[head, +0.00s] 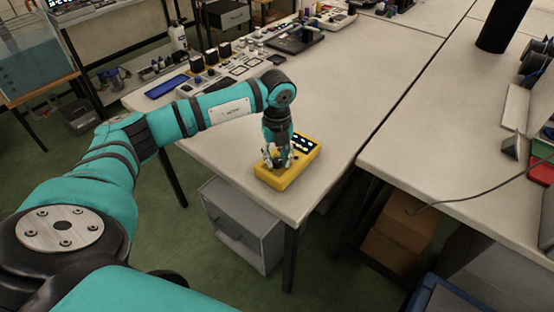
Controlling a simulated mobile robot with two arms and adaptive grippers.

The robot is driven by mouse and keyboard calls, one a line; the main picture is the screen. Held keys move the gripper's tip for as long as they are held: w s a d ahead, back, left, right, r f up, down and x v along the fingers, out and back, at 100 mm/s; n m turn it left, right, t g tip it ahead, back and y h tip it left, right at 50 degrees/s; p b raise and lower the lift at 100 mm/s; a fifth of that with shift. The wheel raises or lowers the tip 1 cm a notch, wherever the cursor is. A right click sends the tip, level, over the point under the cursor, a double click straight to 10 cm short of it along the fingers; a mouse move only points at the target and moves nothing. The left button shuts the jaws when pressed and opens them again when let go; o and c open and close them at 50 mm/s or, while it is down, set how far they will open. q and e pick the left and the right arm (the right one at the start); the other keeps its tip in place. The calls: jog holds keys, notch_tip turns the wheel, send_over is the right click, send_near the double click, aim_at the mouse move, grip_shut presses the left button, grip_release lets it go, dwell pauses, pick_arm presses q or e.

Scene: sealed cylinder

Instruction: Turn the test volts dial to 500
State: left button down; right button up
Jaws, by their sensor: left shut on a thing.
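A yellow tester box (288,175) lies near the front corner of the white table, with a dark panel carrying white and blue marks (304,141) on its right part. My left gripper (277,162) points down over the left part of the box. It is shut on a knob there, which I take to be the test volts dial; the fingers and wrist hide most of it. The dial's scale and setting cannot be read from here. My right gripper does not show.
The white table (350,90) is clear to the right of and behind the box. Electronic gear and a blue tray (166,86) stand along its far left side. A grey drawer cabinet (240,222) stands below. A second table (420,140) is to the right, across a narrow gap.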

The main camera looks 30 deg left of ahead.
aim_at(277, 159)
pick_arm(q)
jog(key=m+b, duration=0.1)
jog(key=m, duration=0.3)
jog(key=shift+m+b, duration=0.3)
jog(key=shift+w+m+b, duration=0.1)
jog(key=shift+m+b, duration=0.6)
jog(key=shift+m, duration=1.3)
jog(key=shift+r, duration=0.1)
jog(key=c, duration=1.1)
grip_release()
jog(key=shift+o, duration=0.2)
notch_tip(277, 159, up, 12)
